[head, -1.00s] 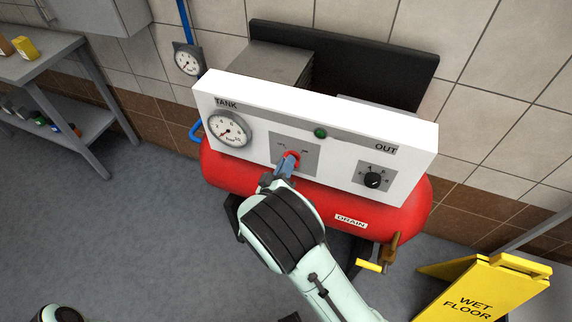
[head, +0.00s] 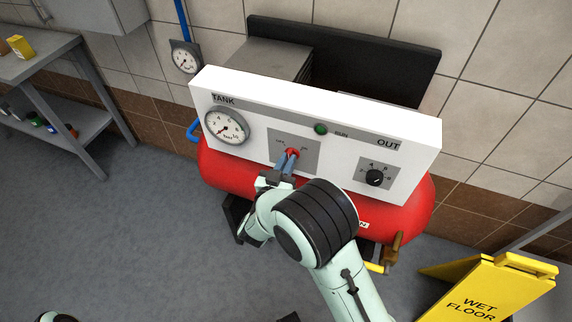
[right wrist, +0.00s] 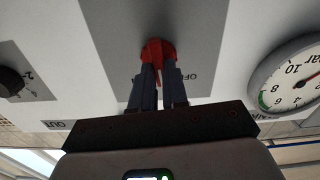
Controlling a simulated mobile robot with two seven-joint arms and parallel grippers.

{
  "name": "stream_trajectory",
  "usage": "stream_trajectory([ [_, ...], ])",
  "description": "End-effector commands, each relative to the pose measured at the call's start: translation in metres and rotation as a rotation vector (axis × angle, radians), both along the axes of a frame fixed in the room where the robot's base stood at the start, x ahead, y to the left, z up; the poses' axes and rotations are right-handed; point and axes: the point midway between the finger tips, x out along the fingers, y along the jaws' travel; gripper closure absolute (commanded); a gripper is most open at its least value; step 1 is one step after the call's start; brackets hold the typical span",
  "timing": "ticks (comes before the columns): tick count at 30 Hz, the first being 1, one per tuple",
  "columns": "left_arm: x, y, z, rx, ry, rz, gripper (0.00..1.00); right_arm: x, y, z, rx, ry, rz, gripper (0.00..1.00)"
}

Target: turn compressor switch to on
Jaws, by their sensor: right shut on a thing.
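The compressor switch is a red knob (head: 292,152) on a grey plate in the middle of the white panel (head: 345,150). It also shows in the right wrist view (right wrist: 157,48), where an upside-down OFF mark is at the right of the plate. My right gripper (head: 287,160) is at the knob, with its two blue-grey fingers (right wrist: 160,85) shut on it from either side. The fingers hide part of the knob, so I cannot tell exactly where it points. My left gripper is not in view.
A TANK gauge (head: 227,127) is left of the switch and a black OUT dial (head: 374,178) is right. A green lamp (head: 320,128) is above. The red tank (head: 228,170) lies below. A yellow wet-floor sign (head: 485,290) stands at lower right. The floor at left is clear.

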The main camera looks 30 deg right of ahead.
Motion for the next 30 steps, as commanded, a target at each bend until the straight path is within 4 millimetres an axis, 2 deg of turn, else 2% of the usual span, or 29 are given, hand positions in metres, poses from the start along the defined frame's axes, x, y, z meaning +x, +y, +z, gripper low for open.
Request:
stream_trajectory([
  [18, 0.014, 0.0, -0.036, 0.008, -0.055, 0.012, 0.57, -0.003, -0.003, -0.004, 0.376, -0.439, -0.001, 1.0],
  [30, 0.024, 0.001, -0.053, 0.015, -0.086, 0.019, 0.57, -0.004, -0.003, -0.004, 0.538, -0.629, 0.0, 1.0],
])
